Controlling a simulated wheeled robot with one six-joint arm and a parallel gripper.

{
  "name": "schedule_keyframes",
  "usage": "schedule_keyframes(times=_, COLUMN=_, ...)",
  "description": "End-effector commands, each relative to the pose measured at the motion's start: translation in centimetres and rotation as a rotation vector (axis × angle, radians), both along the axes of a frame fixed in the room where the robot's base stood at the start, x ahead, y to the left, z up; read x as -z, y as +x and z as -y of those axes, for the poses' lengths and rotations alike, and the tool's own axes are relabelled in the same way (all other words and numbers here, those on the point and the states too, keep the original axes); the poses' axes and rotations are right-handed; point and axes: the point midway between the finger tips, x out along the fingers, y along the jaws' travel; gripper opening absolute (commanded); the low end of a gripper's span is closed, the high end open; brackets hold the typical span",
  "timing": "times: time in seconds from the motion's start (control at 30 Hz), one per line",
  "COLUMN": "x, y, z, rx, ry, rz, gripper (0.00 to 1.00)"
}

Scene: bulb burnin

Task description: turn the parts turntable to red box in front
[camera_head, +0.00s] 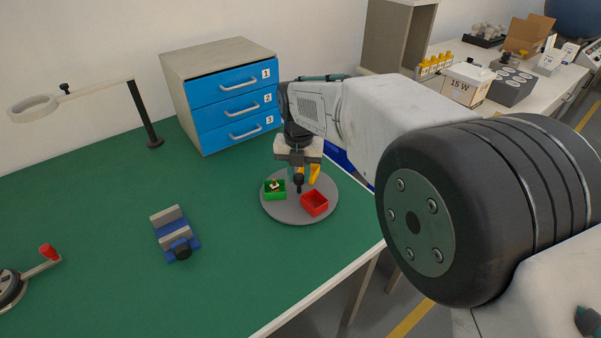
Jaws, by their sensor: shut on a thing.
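The parts turntable (287,213) is a grey round disc on the green bench near its right edge. A red box (314,204) sits at its front right. A green box (275,195) with small parts in it sits at the left. A yellow box (315,174) sits at the back right, partly hidden by my gripper. A dark upright knob (299,187) stands at the disc's middle. My gripper (299,176) points down over the disc and is shut on the knob. Its fingertips are small and partly hard to make out.
A blue drawer cabinet (233,102) stands behind the turntable. A blue-grey vise (175,233), a magnifier lamp (150,115) and a red-handled crank (47,252) are to the left. The green bench (110,200) is clear between them. My arm covers the right side.

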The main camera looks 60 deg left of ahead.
Motion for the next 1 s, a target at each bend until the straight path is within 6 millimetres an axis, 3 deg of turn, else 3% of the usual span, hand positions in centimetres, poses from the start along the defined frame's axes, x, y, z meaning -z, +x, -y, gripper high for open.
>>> schedule_keyframes(times=0.03, x=-0.1, y=0.0, z=-0.1, rx=-0.001, ry=0.002, rz=0.001, gripper=0.0)
schedule_keyframes(times=0.07, x=-0.1, y=0.0, z=-0.1, rx=-0.001, ry=0.002, rz=0.001, gripper=0.28)
schedule_keyframes(times=0.13, x=-0.1, y=0.0, z=0.0, rx=0.0, ry=0.002, rz=0.001, gripper=0.47)
schedule_keyframes(times=0.47, x=-0.3, y=0.1, z=0.0, rx=0.001, ry=0.002, rz=0.001, gripper=0.47)
schedule_keyframes(times=0.8, x=-5.5, y=0.1, z=-0.1, rx=0.001, ry=0.004, rz=0.001, gripper=0.47)
schedule_keyframes(times=1.0, x=-7.6, y=0.1, z=0.0, rx=0.001, ry=0.002, rz=0.001, gripper=0.47)
